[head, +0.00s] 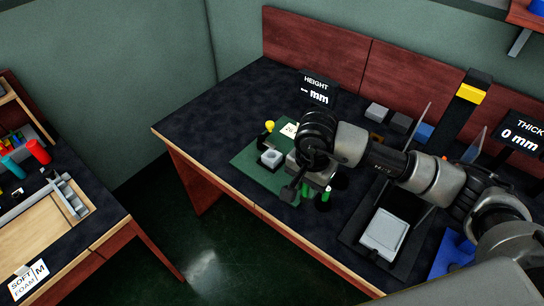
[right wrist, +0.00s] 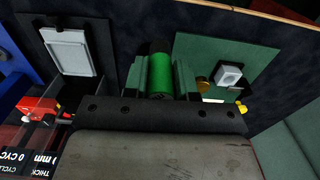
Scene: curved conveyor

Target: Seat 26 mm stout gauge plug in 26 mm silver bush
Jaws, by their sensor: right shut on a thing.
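My right gripper (head: 317,192) is over the table, to the right of the green mat. In the right wrist view its two fingers (right wrist: 162,80) are shut on a green cylindrical plug (right wrist: 161,76) with a dark end. In the head view the arm hides most of the plug. The silver bush (head: 271,157), a light grey block with a round opening, sits on the green mat (head: 247,160). The bush also shows in the right wrist view (right wrist: 230,75), to the right of the plug and apart from it. My left gripper is not in view.
A yellow-knobbed fixture (head: 270,126) and a small label card (head: 289,130) stand behind the bush. A height display (head: 318,88) is at the back. A white-plated tray (head: 384,233) lies to the right. The table's left part is clear.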

